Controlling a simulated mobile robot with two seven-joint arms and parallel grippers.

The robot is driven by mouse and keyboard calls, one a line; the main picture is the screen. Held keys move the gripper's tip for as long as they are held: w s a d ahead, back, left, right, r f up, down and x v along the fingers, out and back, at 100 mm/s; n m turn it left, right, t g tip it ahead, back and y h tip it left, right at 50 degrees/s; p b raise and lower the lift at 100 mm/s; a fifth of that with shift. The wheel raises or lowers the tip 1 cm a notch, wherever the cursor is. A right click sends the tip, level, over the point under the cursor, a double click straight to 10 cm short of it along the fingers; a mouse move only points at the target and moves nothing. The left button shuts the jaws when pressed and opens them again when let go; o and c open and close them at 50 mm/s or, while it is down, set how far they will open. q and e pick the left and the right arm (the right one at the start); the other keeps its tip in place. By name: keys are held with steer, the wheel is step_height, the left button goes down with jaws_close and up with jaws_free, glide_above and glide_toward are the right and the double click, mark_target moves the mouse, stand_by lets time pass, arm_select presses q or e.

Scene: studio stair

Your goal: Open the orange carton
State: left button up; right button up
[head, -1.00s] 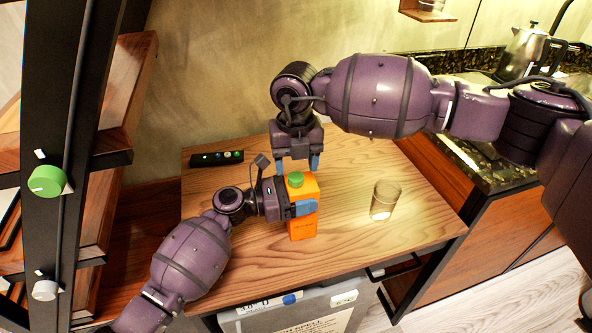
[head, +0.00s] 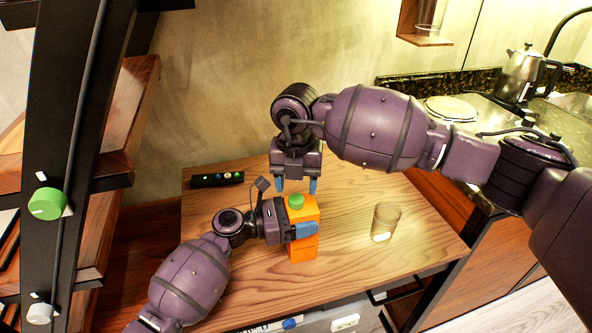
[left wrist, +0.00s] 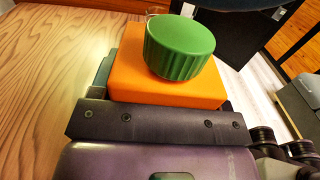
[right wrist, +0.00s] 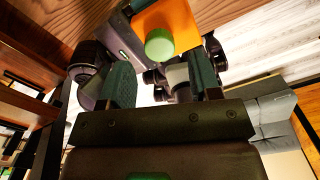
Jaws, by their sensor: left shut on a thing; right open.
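The orange carton (head: 301,251) stands upright on the wooden table, with a round ribbed green cap (head: 296,201) on its top. My left gripper (head: 304,231) is shut on the carton's body from the side, below the cap. The left wrist view shows the carton's orange top (left wrist: 140,82) and the cap (left wrist: 180,50) close up. My right gripper (head: 296,187) is open, pointing down, with its blue fingertips apart. In the right wrist view the cap (right wrist: 160,44) lies ahead between the two fingers, and I see no contact with it.
A clear glass (head: 385,222) stands on the table right of the carton. A black strip with coloured buttons (head: 217,179) lies at the table's back left. A counter with a metal kettle (head: 522,75) is at the right. The table's right front (head: 420,245) is bare.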

mark_target(296, 198)
steer(key=shift+f, duration=1.9)
steer(key=c, duration=0.9)
steer(key=shift+n, duration=1.7)
steer(key=o, duration=1)
steer(key=shift+r, duration=0.1)
